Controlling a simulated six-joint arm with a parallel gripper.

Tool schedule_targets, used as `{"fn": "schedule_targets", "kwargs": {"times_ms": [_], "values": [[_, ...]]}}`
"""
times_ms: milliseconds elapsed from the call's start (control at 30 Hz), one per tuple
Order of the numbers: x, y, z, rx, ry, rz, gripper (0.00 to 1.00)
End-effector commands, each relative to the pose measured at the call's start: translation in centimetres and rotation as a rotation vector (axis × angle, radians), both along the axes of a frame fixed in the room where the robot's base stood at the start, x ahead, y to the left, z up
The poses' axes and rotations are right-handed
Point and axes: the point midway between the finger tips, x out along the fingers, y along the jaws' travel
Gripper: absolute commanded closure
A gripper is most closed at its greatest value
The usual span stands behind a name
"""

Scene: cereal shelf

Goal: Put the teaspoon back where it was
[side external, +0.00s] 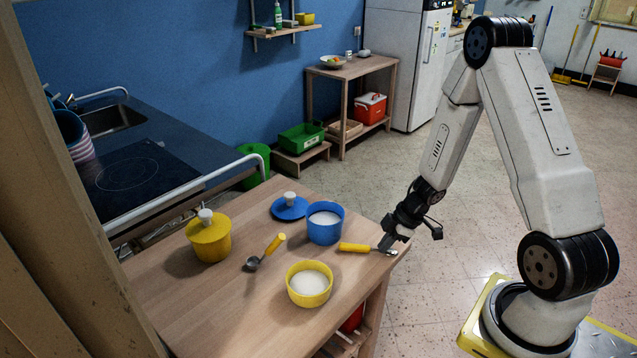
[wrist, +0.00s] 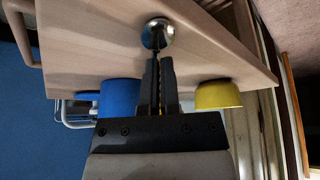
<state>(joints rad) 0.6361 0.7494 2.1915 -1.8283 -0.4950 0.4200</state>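The teaspoon has a yellow handle (side external: 355,247) and a small metal bowl, near the right edge of the table. In the wrist view its round metal bowl (wrist: 157,33) shows just beyond the fingertips. My gripper (side external: 389,243) is shut on the teaspoon; in the wrist view the fingers (wrist: 161,72) lie close together around its stem, with a bit of yellow between them. The handle points left, toward the blue pot (side external: 325,224). I cannot tell whether the teaspoon touches the table. A second, deeper scoop with a yellow handle (side external: 274,244) lies in the middle of the table.
A yellow bowl (side external: 309,285) of white contents stands at the front, and the blue pot also holds white contents. A blue lid (side external: 290,208) lies behind it. A lidded yellow pot (side external: 209,237) stands left. The wooden table (side external: 190,310) is bare at front left.

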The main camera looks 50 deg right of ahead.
Motion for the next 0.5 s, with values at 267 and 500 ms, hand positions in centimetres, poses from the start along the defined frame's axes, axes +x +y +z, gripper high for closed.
{"fn": "schedule_targets", "kwargs": {"times_ms": [267, 500], "values": [[-0.96, -0.13, -0.62, -0.004, 0.022, -0.003, 1.00], [-0.91, -0.15, -0.11, -0.005, 0.021, -0.002, 1.00]]}}
